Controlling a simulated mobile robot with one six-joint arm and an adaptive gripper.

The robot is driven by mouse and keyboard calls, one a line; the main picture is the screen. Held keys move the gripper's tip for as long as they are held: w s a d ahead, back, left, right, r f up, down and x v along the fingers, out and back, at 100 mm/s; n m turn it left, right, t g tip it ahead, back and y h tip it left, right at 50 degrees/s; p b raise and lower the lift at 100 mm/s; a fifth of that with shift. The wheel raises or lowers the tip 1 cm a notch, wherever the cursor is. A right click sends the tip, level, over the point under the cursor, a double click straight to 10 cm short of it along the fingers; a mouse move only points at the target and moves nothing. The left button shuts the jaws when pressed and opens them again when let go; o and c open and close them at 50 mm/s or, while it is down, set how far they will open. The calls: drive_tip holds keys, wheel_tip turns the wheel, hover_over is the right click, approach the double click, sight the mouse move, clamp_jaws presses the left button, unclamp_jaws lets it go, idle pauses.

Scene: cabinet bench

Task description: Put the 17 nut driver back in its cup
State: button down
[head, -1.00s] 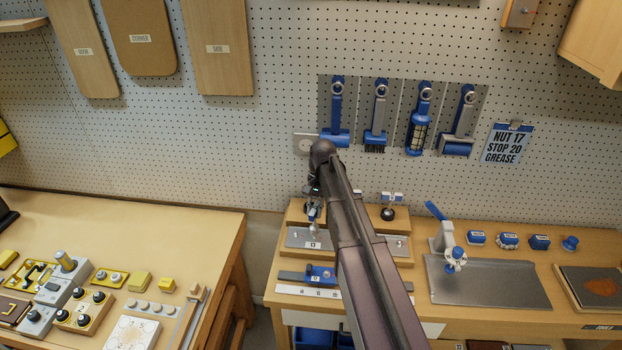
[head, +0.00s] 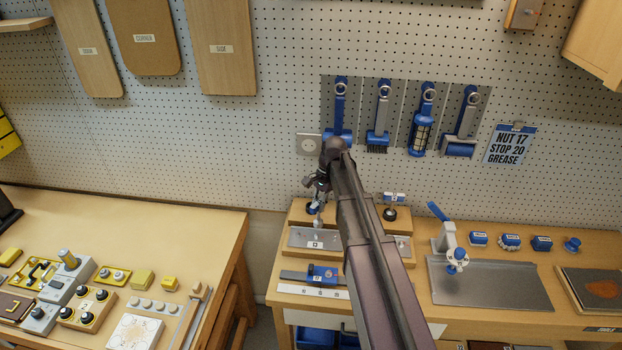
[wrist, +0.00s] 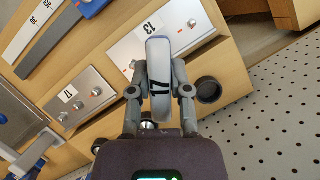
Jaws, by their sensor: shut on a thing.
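The 17 nut driver (wrist: 158,75) shows in the wrist view as a pale handle with a dark 17 on it. My gripper (wrist: 160,92) is shut on it, one finger on each side. In the head view my gripper (head: 317,203) is small, above the left part of the wooden block at the back of the right bench. A dark round open cup (wrist: 208,90) is set on the wood to the right of my gripper in the wrist view, apart from the handle. The driver's lower end is hidden, and I see no label on the cup.
Metal plates marked 13 (wrist: 150,27) and 17 (wrist: 69,96) lie on the wooden blocks near my gripper. The pegboard (head: 270,120) rises close behind. A metal tray (head: 490,285) lies right.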

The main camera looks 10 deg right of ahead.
drive_tip(key=w+r+m+t+p, duration=0.1)
drive_tip(key=w+m+t, duration=0.5)
drive_tip(key=w+m, duration=0.5)
drive_tip(key=shift+r+m+p, duration=0.3)
drive_tip(key=shift+r+m, duration=0.1)
drive_tip(key=shift+m, duration=3.1)
drive_tip(key=shift+d+h, duration=0.1)
drive_tip(key=shift+h, duration=0.2)
drive_tip(key=shift+f, duration=0.15)
drive_tip(key=shift+f+b, duration=0.9)
drive_tip(key=shift+b, duration=0.15)
drive_tip(key=shift+f+b, duration=1.35)
drive_tip(key=shift+c, duration=2.4)
unclamp_jaws()
